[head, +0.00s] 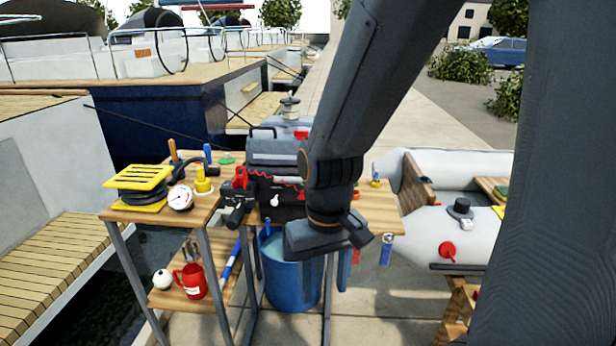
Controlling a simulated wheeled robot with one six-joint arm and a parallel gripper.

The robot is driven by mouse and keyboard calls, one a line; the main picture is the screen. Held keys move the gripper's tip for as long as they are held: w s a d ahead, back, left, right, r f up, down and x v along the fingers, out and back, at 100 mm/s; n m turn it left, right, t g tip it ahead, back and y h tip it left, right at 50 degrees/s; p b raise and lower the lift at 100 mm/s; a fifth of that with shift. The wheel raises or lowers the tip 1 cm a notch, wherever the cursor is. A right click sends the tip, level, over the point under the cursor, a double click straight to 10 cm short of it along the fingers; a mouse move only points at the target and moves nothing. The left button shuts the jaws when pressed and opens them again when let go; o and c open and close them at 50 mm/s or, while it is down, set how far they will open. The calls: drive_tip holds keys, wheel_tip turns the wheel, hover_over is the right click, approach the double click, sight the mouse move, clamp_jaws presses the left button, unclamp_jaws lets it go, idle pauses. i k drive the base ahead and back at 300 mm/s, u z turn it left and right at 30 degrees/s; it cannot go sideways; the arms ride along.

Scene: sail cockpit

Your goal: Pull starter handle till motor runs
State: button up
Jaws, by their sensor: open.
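The motor (270,152) is a grey unit with a darker lower part and a red cap, standing on a wooden workbench (375,212). My arm hides its right side. A small white piece (274,201) shows low on its dark front; I cannot tell whether this is the starter handle. A black and red part (239,190) sits at the motor's left front. My gripper (326,280) points down in front of the bench, right of the white piece. It is open, its two fingers apart and nothing seen between them.
A blue bucket (287,285) stands under the bench. A yellow reel (140,185), a white gauge (180,198) and a yellow part (203,182) lie on the left. A red mug (192,282) stands on the lower shelf. A grey inflatable boat (430,228) is at right.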

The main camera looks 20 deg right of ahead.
sight(287, 180)
drive_tip(key=z, duration=0.05)
drive_tip(key=k, duration=1.05)
drive_tip(key=z, duration=0.85)
drive_tip(key=i, duration=1.45)
drive_tip(key=u, duration=0.2)
